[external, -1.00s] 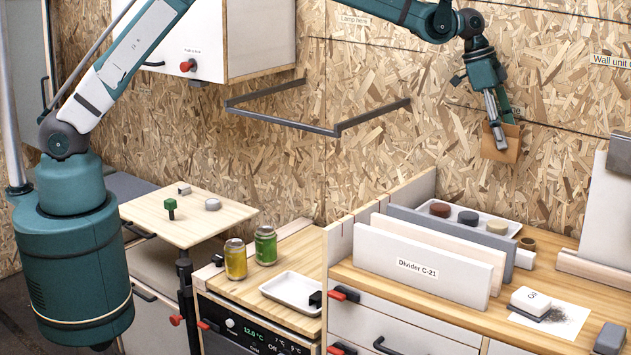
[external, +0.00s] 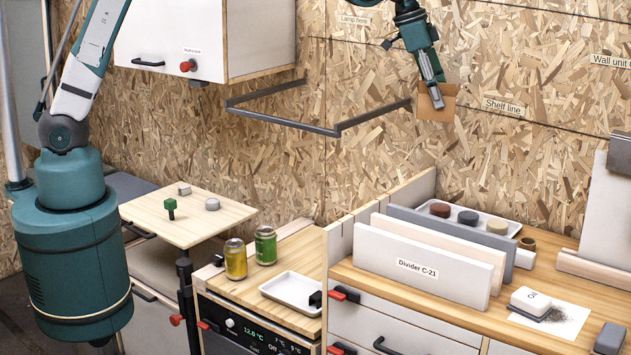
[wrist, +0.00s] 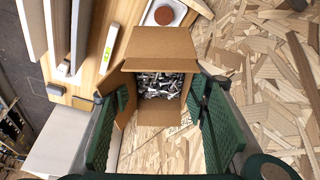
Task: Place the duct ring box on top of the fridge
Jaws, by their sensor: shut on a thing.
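An open cardboard box (external: 440,106) hangs in the air in front of the chipboard wall, at the upper right of the external view. My gripper (external: 432,92) is shut on it. In the wrist view the box (wrist: 158,48) sits between the green fingers of my gripper (wrist: 158,112), flaps open, with many small metal parts inside. No label on the box is readable. The likely fridge (external: 295,262) is the low unit with a temperature display at bottom centre. It is lower than the box and to its left. Its wooden top has bare room around the things on it.
On that top stand a yellow can (external: 235,260), a green can (external: 265,246) and a white tray (external: 292,290). A dark wall rail (external: 370,118) juts out left of the box. A wall cabinet (external: 200,50) hangs upper left.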

